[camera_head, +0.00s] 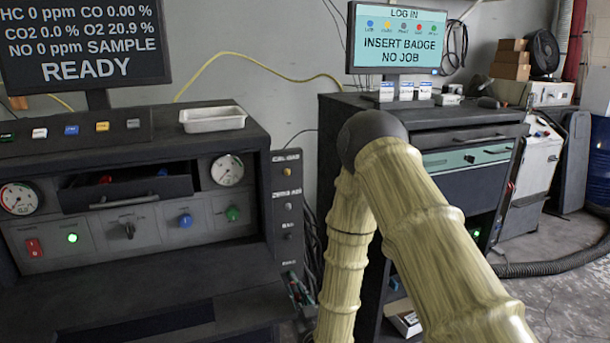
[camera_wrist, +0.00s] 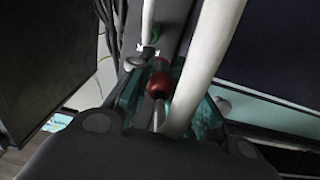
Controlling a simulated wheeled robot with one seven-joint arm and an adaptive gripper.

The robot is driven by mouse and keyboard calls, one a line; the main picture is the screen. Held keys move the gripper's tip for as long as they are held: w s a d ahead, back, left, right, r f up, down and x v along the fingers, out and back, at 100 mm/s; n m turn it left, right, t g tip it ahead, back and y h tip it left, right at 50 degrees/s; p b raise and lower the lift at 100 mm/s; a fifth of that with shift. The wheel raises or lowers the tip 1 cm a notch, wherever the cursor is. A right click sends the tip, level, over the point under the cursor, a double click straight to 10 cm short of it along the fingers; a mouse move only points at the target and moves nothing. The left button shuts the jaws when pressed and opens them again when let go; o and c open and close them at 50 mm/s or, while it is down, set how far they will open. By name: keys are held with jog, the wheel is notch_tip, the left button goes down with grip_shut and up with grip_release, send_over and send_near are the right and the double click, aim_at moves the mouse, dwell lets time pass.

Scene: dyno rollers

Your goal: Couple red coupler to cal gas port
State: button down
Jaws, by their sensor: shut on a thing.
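My gripper (camera_wrist: 156,72) shows in the wrist view, shut on the red coupler (camera_wrist: 158,84). A pale metal stem runs from the coupler back toward the gripper's palm. Just beyond the coupler is a narrow dark panel with a small metal fitting (camera_wrist: 147,53) and a green spot (camera_wrist: 155,31). I cannot tell whether the coupler touches that fitting. In the head view my sleeved arm hides the gripper and coupler. A narrow side panel (camera_head: 288,205) with several small ports stands left of the arm.
A thick white hose (camera_wrist: 207,65) crosses close over the coupler. The gas analyser console (camera_head: 150,255) with a tray (camera_head: 212,118) stands left in the head view. A dark cabinet (camera_head: 455,115) with a log-in screen (camera_head: 398,38) stands behind my arm. Dark cables hang nearby.

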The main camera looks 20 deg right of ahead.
jog(key=p, duration=2.4)
send_near(289, 174)
jog(key=shift+w+p, duration=0.4)
jog(key=shift+w, duration=2.05)
jog(key=shift+s+r, duration=0.1)
jog(key=shift+w+b, duration=0.75)
jog(key=shift+w, duration=0.25)
jog(key=c, duration=1.2)
grip_release()
jog(key=shift+s, duration=0.1)
jog(key=shift+c, duration=0.2)
